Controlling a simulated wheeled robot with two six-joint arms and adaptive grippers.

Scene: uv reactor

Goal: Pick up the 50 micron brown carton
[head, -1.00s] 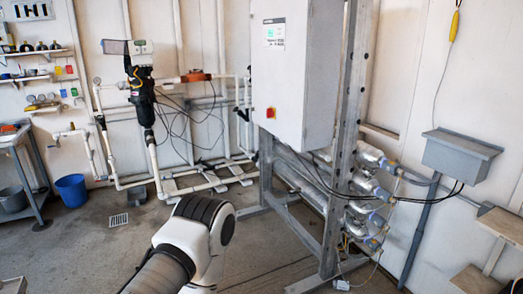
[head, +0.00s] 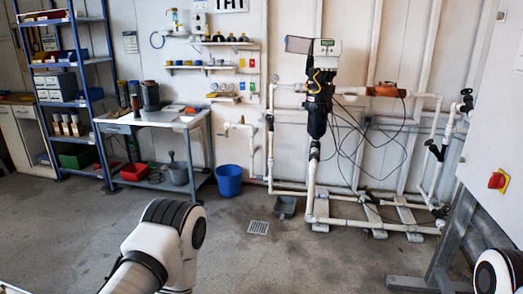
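No carton can be made out for certain as the 50 micron brown one. Several small upright brown-and-white packs (head: 66,128) stand on a middle shelf of the blue shelf rack at the far left. They may be cartons, but their labels are too small to read. Both my grippers are out of view. Only a white link of my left arm shows at the bottom left of centre, and a bit of my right arm shows at the bottom right corner.
The blue rack (head: 107,97) holds bins and boxes. Beside it stands a workbench (head: 150,122) with bottles on top. A blue bucket (head: 229,181) stands on the floor. Piping (head: 330,219) runs low along the wall, with a grey cabinet (head: 494,130) at right.

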